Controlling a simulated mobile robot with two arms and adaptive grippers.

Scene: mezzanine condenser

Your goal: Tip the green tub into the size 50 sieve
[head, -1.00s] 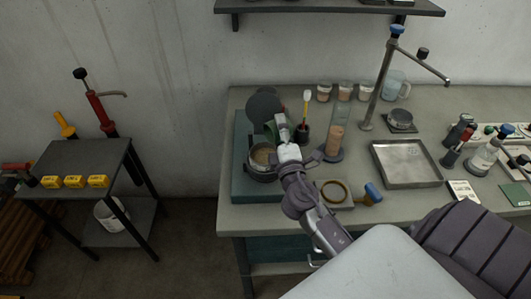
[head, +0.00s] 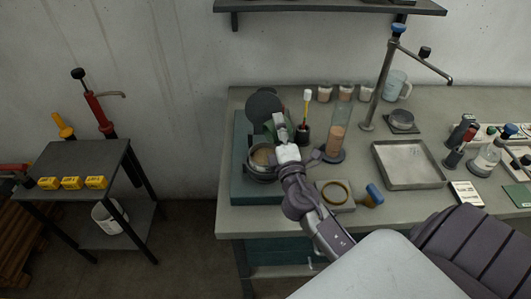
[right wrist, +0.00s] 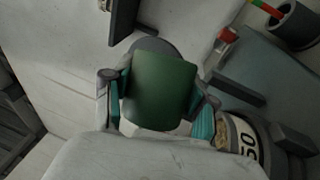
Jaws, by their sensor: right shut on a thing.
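The green tub (right wrist: 160,88) is held between the two fingers of my right gripper (right wrist: 158,100) in the right wrist view. In the head view only slivers of the tub (head: 291,128) show around the gripper (head: 280,125), just above and behind the sieve. The size 50 sieve (head: 251,170) is a round metal sieve with tan material inside. Its label "50" shows on the sieve wall (right wrist: 247,140) at lower right in the right wrist view, beside the gripper. The tub's mouth and contents are hidden. My left gripper is not seen.
The sieve stands on a teal base (head: 241,140) with a dark round disc (head: 264,104) behind. A dark cup with a brush (head: 302,135), a tan-filled cylinder (head: 337,138) and a ring on a plate (head: 335,192) stand close right. A metal tray (head: 408,165) lies farther right.

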